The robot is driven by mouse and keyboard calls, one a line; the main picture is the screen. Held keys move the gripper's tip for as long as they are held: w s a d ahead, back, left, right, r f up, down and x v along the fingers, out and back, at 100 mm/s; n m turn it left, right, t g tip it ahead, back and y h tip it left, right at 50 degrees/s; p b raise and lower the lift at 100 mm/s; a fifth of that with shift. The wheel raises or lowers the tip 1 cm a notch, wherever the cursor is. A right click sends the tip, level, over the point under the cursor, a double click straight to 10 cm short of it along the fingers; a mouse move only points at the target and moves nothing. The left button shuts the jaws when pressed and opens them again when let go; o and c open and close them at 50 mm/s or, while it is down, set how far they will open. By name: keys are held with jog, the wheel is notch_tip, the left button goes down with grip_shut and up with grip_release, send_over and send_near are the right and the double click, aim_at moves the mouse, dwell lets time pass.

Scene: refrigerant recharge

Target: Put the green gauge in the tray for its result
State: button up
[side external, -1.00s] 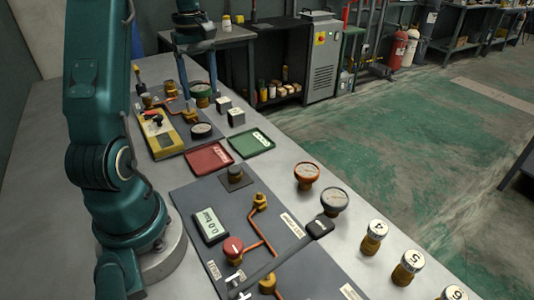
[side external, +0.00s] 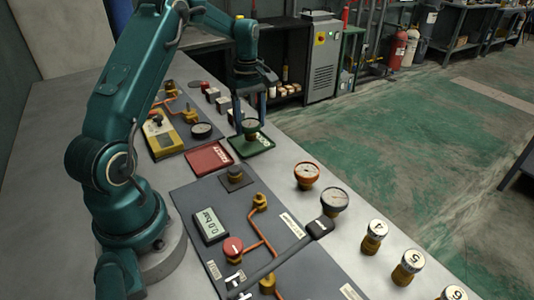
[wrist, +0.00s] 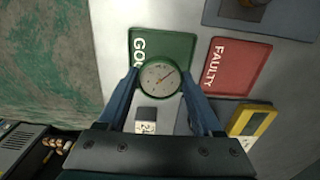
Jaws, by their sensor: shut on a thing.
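The green gauge (side external: 250,127) has a green rim and a pale dial. It also shows in the wrist view (wrist: 160,77) between the two fingers. My gripper (side external: 250,118) points down and is shut on it. The gauge is over the green tray (side external: 263,139), marked "GOOD" in the wrist view (wrist: 183,46), near the tray's near edge there. I cannot tell whether its base touches the tray. The red tray (side external: 209,158), marked "FAULTY" in the wrist view (wrist: 236,66), lies beside the green one and is empty.
An orange gauge (side external: 306,174), a grey gauge (side external: 334,201) and numbered jars (side external: 375,235) stand along the bench edge. A grey panel with piping and a display (side external: 210,225) lies in front. A yellow meter (side external: 163,137) and small white blocks (side external: 222,104) are farther back.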

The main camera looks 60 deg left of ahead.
jog(key=shift+f, duration=0.55)
jog(key=o, duration=1.4)
jog(key=shift+f, duration=0.15)
jog(key=shift+c, duration=0.2)
